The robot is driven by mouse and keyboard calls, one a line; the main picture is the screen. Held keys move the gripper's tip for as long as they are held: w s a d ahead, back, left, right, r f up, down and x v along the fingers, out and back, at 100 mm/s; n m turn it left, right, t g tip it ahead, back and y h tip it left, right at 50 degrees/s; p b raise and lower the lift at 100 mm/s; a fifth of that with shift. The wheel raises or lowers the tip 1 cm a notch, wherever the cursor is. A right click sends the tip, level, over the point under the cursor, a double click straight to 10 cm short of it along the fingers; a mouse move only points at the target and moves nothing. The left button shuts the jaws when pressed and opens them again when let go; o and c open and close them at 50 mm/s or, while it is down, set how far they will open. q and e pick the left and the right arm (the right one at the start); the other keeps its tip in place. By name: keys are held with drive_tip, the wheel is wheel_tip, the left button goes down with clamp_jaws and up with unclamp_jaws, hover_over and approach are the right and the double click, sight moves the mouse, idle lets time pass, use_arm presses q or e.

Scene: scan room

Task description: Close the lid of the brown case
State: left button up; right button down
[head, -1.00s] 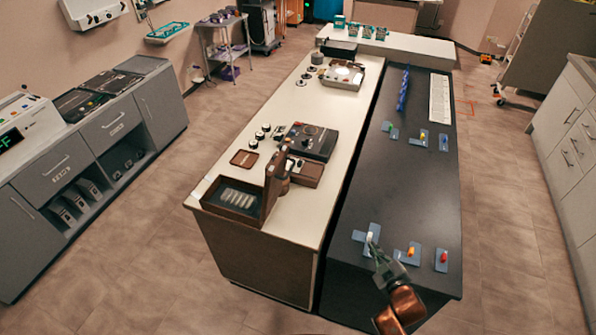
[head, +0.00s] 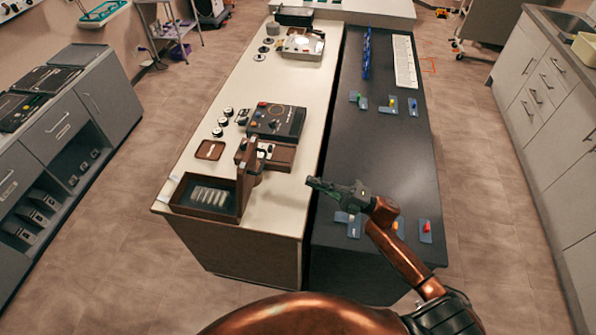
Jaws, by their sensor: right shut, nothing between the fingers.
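The brown case (head: 174,205) sits at the near left corner of the white counter. It is open, with several pale, clear pieces lying inside. Its lid (head: 247,178) stands up nearly vertical along the case's right side. My right gripper (head: 311,182) is to the right of the lid, apart from it, near the seam between the white and dark counters. It points left toward the lid, and is shut and empty. My left gripper is out of view.
A brown device with a lever (head: 278,154) stands just behind the lid, with a black-topped box (head: 277,120) beyond it. A small brown tray (head: 210,150) lies behind the case. Blue plates with coloured pieces (head: 425,230) lie on the dark counter (head: 385,165).

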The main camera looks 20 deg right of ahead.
drive_tip(key=p+x, duration=0.2)
drive_tip(key=x, duration=1.1)
drive_tip(key=shift+s, duration=0.1)
drive_tip(key=shift+a+r+p, duration=0.1)
drive_tip(key=shift+p, duration=0.2)
